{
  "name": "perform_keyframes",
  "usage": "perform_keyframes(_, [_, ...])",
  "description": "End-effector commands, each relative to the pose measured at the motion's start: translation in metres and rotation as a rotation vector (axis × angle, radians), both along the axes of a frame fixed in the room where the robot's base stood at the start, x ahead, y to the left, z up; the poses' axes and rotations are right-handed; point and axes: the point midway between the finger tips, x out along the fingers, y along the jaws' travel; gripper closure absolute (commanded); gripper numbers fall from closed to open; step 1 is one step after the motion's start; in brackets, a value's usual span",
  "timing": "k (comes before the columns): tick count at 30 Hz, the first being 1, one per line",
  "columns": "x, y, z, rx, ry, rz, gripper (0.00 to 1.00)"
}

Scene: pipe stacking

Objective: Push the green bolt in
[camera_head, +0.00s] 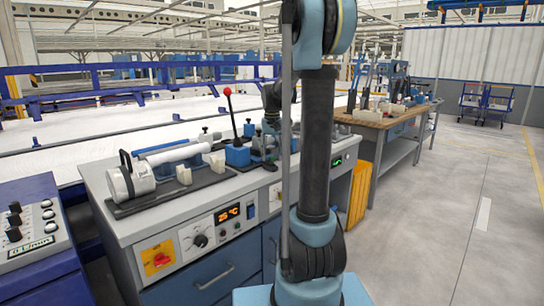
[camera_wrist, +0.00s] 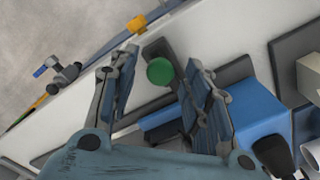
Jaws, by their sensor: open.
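A blue block (camera_wrist: 255,112) with a black knob (camera_wrist: 272,152) stands right of my gripper. An orange knob (camera_wrist: 137,23) and a blue-handled fitting (camera_wrist: 62,74) lie beyond. The workbench (camera_head: 185,208) carries a white cylinder (camera_head: 130,179) and a red-knobbed lever (camera_head: 229,105).

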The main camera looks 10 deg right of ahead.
Motion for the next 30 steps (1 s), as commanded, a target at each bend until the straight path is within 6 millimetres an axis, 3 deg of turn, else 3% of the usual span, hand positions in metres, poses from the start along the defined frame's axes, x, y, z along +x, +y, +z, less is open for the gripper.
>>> perform_keyframes(9, [0.0, 0.0, -0.002, 0.0, 0.0, 0.0, 0.56])
perform_keyframes(15, [0.0, 0.0, -0.002, 0.0, 0.0, 0.0, 1.0])
perform_keyframes(22, [0.003, 0.002, -0.002, 0.0, 0.0, 0.001, 1.0])
perform_keyframes(30, [0.024, 0.017, -0.002, 0.0, -0.001, 0.001, 1.0])
